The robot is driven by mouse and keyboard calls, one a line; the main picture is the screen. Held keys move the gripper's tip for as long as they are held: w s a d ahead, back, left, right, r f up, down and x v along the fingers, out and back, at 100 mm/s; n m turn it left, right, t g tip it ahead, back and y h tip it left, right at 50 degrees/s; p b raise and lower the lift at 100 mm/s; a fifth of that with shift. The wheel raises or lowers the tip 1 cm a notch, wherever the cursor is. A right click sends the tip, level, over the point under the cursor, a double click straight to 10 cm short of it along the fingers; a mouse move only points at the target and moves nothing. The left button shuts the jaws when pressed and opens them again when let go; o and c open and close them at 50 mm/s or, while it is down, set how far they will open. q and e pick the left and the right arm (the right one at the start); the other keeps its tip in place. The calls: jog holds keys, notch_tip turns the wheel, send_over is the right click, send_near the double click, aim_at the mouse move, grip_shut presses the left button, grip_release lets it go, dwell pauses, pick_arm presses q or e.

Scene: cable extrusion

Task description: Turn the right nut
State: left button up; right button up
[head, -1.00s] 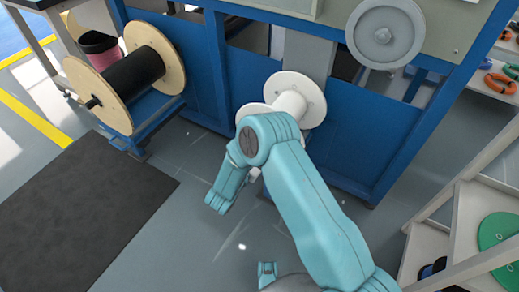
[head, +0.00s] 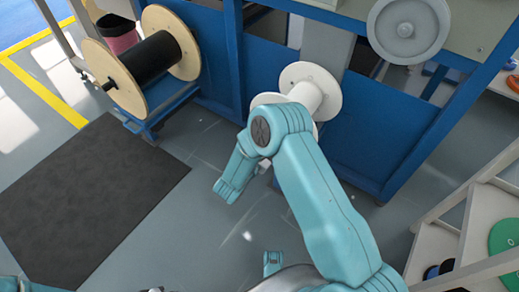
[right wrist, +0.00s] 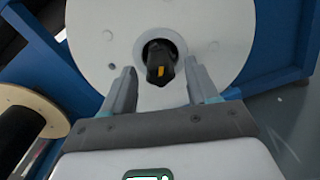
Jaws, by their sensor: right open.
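The nut (right wrist: 160,65) shows in the right wrist view as a dark knob with an orange-yellow mark. It sits in the centre hole of a white spool flange (right wrist: 226,30). My right gripper (right wrist: 159,88) is open, one finger to the lower left and one to the lower right of the nut. The nut lies between and slightly beyond the fingertips, and I cannot tell whether they touch it. In the head view the white spool (head: 318,85) is partly behind my right arm, which hides the nut and most of the gripper.
A blue machine frame (head: 385,120) stands behind the white spool, with a grey wheel (head: 408,28) above. A wooden-flanged black cable reel (head: 146,62) stands at the left. A dark mat (head: 85,200) lies on the floor. White shelves (head: 485,215) stand at the right.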

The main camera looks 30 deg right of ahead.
jog(key=p+v, duration=0.3)
jog(key=v, duration=1.2)
jog(key=shift+s+a, duration=0.15)
jog(key=shift+a, duration=0.1)
